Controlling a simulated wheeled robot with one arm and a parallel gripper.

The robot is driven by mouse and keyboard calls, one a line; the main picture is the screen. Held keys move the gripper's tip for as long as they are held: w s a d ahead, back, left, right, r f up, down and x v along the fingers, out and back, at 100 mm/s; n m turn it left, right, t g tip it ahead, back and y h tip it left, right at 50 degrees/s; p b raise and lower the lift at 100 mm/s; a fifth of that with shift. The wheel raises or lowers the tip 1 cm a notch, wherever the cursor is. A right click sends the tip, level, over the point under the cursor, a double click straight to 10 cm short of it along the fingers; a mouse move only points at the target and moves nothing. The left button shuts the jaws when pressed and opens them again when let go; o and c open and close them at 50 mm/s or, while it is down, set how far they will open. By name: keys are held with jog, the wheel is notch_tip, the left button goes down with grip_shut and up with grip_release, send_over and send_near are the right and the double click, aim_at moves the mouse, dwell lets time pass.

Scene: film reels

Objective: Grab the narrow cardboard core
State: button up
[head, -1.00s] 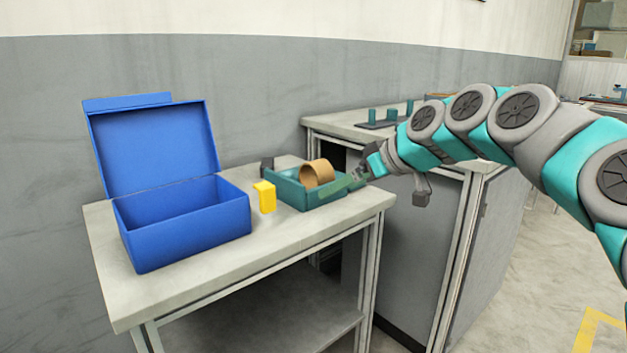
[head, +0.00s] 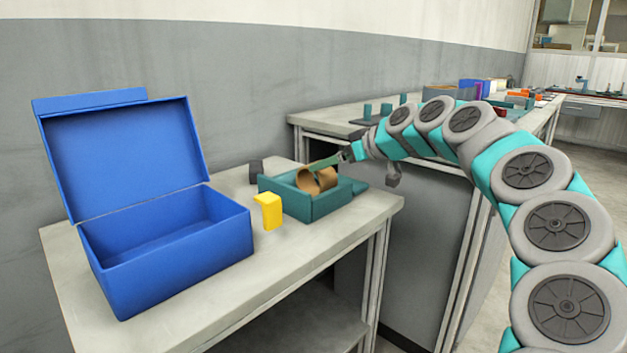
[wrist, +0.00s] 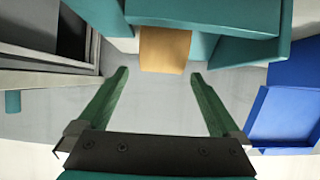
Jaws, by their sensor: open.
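The tan cardboard core (head: 306,184) sits in a teal tray (head: 318,209) on the near table in the head view. One or two round openings show; I cannot tell whether it is one core or two. In the wrist view a tan core (wrist: 165,49) lies ahead, between the lines of the fingers, with teal walls (wrist: 232,50) beside it. My gripper (wrist: 159,73) is open and empty there, its fingertips just short of the core.
An open blue box (head: 175,245) with its lid raised stands left of the tray. The table (head: 240,290) is clear at the front. A second bench (head: 335,124) stands behind.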

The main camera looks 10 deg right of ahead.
jog(key=x, duration=0.5)
jog(key=shift+w+a+r, duration=0.15)
jog(key=shift+a, duration=0.05)
jog(key=c, duration=1.3)
jog(key=shift+o, duration=0.2)
